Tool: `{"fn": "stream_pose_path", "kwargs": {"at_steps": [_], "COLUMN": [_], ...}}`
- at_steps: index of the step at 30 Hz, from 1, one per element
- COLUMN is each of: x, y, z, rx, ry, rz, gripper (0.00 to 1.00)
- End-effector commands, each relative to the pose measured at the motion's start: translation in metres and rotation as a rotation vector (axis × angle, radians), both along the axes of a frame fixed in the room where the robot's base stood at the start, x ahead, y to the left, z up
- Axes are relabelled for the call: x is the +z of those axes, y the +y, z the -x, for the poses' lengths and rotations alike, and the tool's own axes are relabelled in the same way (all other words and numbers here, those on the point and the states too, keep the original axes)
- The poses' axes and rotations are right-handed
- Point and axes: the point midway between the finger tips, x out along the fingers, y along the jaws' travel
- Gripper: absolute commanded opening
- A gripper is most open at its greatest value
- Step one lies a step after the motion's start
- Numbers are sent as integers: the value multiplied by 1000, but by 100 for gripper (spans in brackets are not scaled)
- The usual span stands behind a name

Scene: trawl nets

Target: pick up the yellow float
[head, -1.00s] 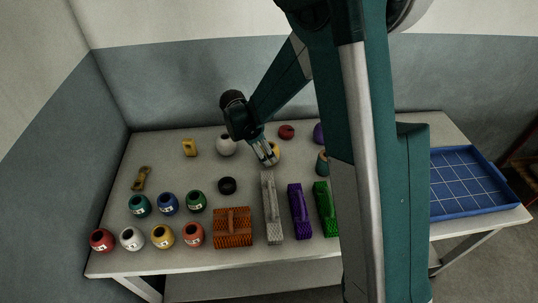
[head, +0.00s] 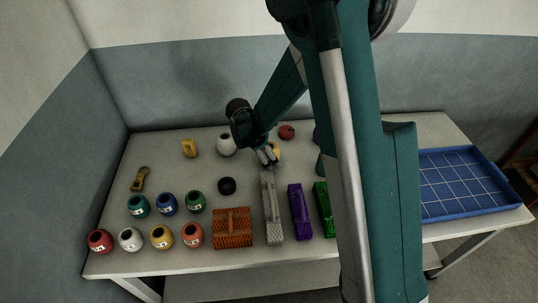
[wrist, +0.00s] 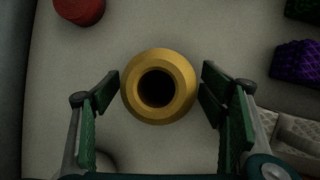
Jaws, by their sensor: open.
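The yellow float (wrist: 174,65) is round with a dark hole in its top. In the wrist view it lies between the two green fingers of my gripper (wrist: 160,98), with a gap on the left and a narrower one on the right. My gripper is open and holds nothing. In the head view my gripper (head: 268,156) is low over the back middle of the table, and the yellow float (head: 276,149) shows only partly behind its fingers.
A white float (head: 226,145) stands left of my gripper and a red one (head: 287,132) behind it. Grey (head: 272,215), purple (head: 299,212) and green net bundles lie in front. A blue tray (head: 430,214) is at the right. Several coloured floats stand at the front left.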

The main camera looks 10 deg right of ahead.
Motion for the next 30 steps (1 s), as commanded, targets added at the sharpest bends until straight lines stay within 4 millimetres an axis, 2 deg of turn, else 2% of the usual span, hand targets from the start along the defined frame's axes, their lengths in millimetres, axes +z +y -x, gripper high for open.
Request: {"fn": "stream_pose_path", "kwargs": {"at_steps": [1, 8, 20, 26, 30], "x": [0, 0, 3, 18, 35], "y": [0, 0, 0, 0, 0], "z": [0, 0, 0, 0, 0], "rx": [0, 0, 0, 0, 0], "ry": [0, 0, 0, 0, 0], "rz": [0, 0, 0, 0, 0], "gripper": [69, 39, 39, 39, 39]}}
